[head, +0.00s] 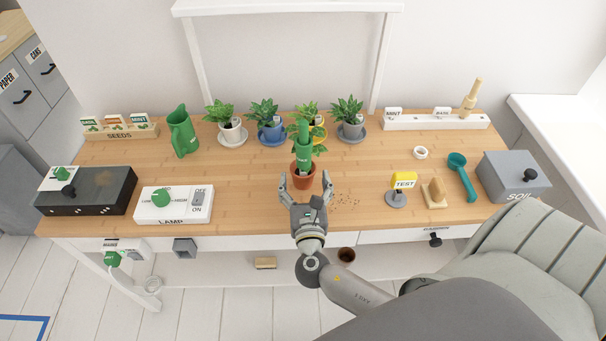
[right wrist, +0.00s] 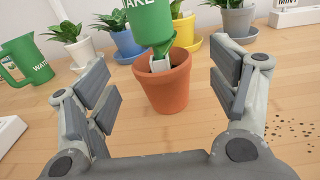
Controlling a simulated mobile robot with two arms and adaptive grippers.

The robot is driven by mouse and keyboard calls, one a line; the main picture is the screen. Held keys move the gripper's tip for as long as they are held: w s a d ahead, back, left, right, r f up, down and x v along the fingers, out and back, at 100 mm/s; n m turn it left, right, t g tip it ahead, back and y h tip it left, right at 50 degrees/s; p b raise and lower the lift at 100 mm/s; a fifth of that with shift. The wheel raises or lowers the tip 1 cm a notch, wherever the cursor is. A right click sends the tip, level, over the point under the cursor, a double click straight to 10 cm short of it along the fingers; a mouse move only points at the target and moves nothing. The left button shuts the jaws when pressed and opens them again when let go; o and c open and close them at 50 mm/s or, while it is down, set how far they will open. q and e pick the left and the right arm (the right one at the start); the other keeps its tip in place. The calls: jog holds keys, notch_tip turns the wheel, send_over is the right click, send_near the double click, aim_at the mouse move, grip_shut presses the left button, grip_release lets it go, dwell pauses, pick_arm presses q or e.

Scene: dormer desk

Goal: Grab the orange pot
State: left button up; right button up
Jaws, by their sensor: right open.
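The orange terracotta pot (head: 303,181) stands upright on the wooden desk near its front middle. A green piece with white lettering (head: 303,149) stands in it, and leafy stems show around that piece in the head view. My right gripper (head: 305,187) is open at the pot, its fingers spread to left and right. In the right wrist view the pot (right wrist: 165,92) shows between the open fingers, with a visible gap on each side. The green piece (right wrist: 150,25) tapers down into the pot there. My left gripper is not in view.
Several potted plants (head: 230,132) on saucers stand behind the pot. A green watering jug (head: 183,134) is at back left, the lamp box (head: 172,216) at front left. A yellow TEST sign (head: 404,181) and soil box (head: 515,178) are right. Dark crumbs lie just right of the gripper.

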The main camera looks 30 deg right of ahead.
aim_at(304, 174)
jog(key=x, duration=0.4)
jog(key=shift+w+f+p, duration=0.1)
jog(key=shift+f+p, duration=0.1)
jog(key=shift+p, duration=0.1)
jog(key=c, duration=1)
jog(key=shift+r, duration=0.1)
jog(key=shift+c, duration=0.9)
jog(key=shift+r, duration=0.1)
